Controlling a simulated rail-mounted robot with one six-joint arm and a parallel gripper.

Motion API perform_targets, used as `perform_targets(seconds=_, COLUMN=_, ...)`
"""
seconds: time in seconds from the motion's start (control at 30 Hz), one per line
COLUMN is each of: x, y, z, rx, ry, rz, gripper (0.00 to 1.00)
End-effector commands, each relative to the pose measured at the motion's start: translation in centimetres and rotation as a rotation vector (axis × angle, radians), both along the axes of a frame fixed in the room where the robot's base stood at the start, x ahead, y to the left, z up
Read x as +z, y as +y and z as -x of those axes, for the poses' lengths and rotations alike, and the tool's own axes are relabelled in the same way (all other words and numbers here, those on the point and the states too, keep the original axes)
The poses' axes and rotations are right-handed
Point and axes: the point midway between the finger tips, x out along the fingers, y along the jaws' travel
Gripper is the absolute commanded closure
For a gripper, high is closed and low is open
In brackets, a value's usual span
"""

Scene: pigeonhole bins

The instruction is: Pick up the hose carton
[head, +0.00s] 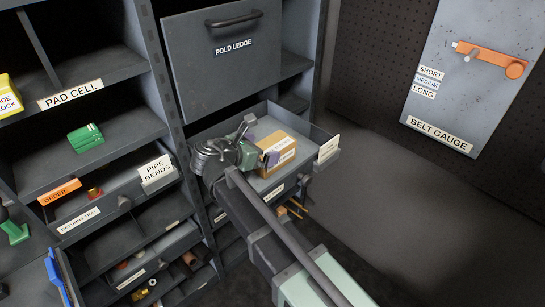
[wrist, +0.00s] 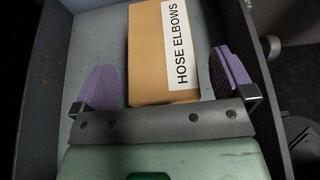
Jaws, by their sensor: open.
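The hose carton (wrist: 150,50) is an orange-brown box with a white "HOSE ELBOWS" label, lying in an open drawer (head: 292,172). In the head view the carton (head: 283,141) is partly covered by my gripper. My gripper (wrist: 165,78) is open, with one purple finger on each side of the carton. In the wrist view there is a gap at the left finger and a narrower one at the right finger. The far end of the carton is cut off by the wrist view's edge. In the head view my gripper (head: 260,148) is over the drawer.
Shelves with a green item (head: 86,138) and a pipe bends bin (head: 110,195) lie left. A belt gauge panel (head: 470,90) hangs at right. The floor at right is clear.

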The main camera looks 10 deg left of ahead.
Motion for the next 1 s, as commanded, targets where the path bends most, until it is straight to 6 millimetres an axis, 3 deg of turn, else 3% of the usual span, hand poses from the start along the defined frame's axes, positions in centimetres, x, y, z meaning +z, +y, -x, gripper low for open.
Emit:
perform_targets(seconds=0.1, x=-0.97, y=-0.88, z=-1.41, rx=-0.001, ry=0.0, rz=0.0, gripper=0.0)
perform_targets(seconds=0.3, x=-0.77, y=-0.94, z=-1.51, rx=0.001, ry=0.0, rz=0.0, gripper=0.0)
perform_targets(seconds=0.7, x=-0.74, y=-0.94, z=-1.5, rx=0.0, ry=-0.001, rz=0.001, gripper=0.58)
perform_targets(seconds=1.0, x=-0.39, y=-0.93, z=-1.5, rx=0.0, ry=0.0, rz=0.0, gripper=0.58)
